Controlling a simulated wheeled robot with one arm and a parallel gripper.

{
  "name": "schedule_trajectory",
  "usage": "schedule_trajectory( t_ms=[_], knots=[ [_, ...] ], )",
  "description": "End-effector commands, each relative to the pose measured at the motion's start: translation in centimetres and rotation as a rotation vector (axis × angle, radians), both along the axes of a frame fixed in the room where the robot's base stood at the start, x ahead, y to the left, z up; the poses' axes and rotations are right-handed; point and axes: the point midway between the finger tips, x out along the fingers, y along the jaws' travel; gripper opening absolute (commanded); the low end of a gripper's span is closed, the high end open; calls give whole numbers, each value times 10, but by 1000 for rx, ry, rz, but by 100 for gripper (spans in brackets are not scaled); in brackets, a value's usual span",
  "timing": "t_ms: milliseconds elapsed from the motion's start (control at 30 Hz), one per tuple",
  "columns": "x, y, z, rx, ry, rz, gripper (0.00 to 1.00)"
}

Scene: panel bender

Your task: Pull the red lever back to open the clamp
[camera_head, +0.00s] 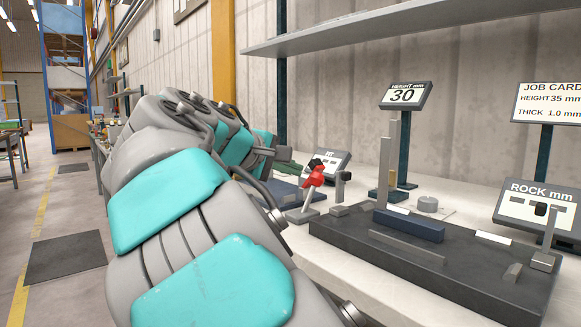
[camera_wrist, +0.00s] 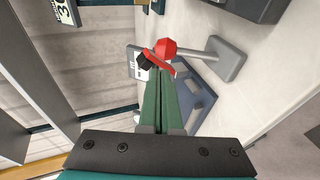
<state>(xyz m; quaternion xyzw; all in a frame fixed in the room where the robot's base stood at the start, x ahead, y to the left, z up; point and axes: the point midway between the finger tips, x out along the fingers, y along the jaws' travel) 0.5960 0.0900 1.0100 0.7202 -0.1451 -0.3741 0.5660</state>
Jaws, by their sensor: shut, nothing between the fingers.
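The red lever (camera_head: 314,177) stands upright on a small grey base on the bench, with a black part at its top. In the wrist view its red knob (camera_wrist: 165,48) lies just beyond the fingertips, with a grey post running right to a grey foot plate (camera_wrist: 224,60). My gripper (camera_wrist: 160,74) has long green fingers, held together with nothing between them. The fingertips are right beside the red lever; I cannot tell whether they touch it. In the head view my gripper (camera_head: 296,167) is partly hidden by my own arm. The clamp's state is not clear.
A dark machine bed (camera_head: 440,262) with a blue block fills the bench's right front. A height display (camera_head: 405,95) reads 30. A rock display (camera_head: 538,205) and a job card (camera_head: 550,103) stand at right. A grey shelf (camera_head: 400,27) runs above.

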Motion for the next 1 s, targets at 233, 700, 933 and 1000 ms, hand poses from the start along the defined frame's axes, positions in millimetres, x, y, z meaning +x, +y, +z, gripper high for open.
schedule_trajectory(
  t_ms=[233, 700, 933, 1000],
  knots=[
    [0, 0, 12, 0, 0, -1, 0],
    [0, 0, 16, 0, 0, -1, 0],
    [-2, 7, 31, 0, -1, 0, 0],
    [-5, 12, 36, 1, -1, -1, 0]
  ],
)
